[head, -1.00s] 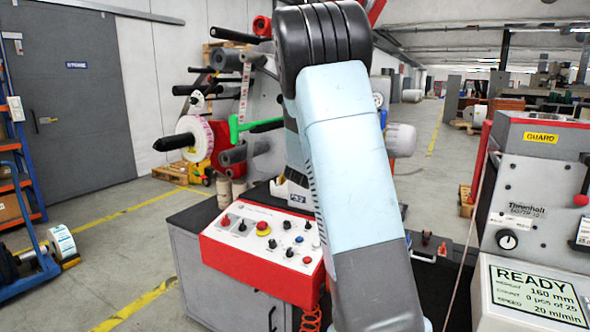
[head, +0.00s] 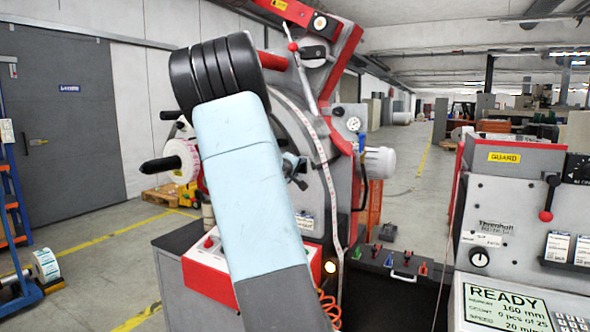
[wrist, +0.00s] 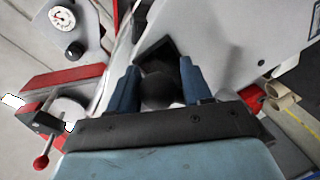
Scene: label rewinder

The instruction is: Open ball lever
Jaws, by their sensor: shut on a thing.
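My gripper (wrist: 158,88) has its blue fingers on either side of a dark round ball knob (wrist: 157,94) in the wrist view. It is shut on that knob, in front of the machine's grey plate. In the head view, part of my gripper (head: 293,168) shows just right of my arm, against the large grey disc-shaped plate (head: 325,185). The knob itself cannot be made out there. A dark angular part (wrist: 158,52) lies beyond the knob in the wrist view. The rest of the lever is hidden or unclear.
Another lever with a red ball (head: 293,46) stands higher on the machine; a red ball (wrist: 41,162) also shows in the wrist view. A control box (head: 200,268) is partly behind my arm. The label machine (head: 515,190) with its READY screen (head: 505,310) stands at right.

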